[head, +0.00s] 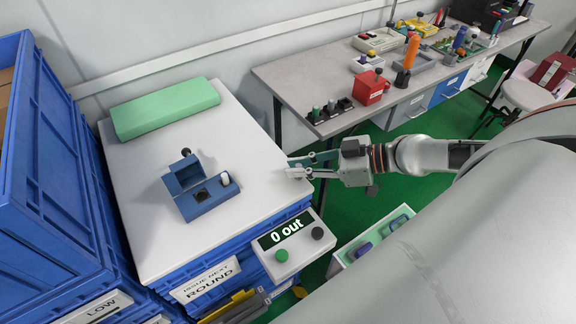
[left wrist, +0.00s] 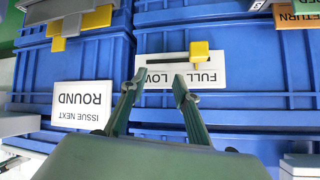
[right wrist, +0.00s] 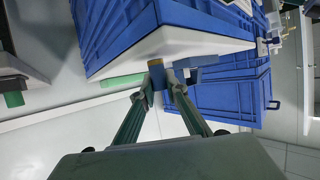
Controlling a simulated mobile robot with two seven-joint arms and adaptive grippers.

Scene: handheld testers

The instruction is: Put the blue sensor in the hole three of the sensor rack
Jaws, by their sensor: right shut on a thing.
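My right gripper (head: 293,165) is over the right edge of the white-topped stand. In the right wrist view its fingers (right wrist: 160,90) are shut on a small blue piece with a tan end (right wrist: 157,74), which looks like the blue sensor. In the head view the held piece is too small to make out clearly. A low dark rack (head: 331,117) with green and dark pegs, probably the sensor rack, sits at the near left corner of the grey bench; its hole numbers are unreadable. My left gripper (left wrist: 155,85) shows only in the left wrist view, open and empty before blue bins.
A blue tester fixture (head: 205,198) with an open lid and a green pad (head: 165,108) stand on the white top (head: 150,230). A box reading "0 out" (head: 291,247) is at its front. A red box (head: 371,88) stands right of the rack. Blue crates (head: 50,180) rise at left.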

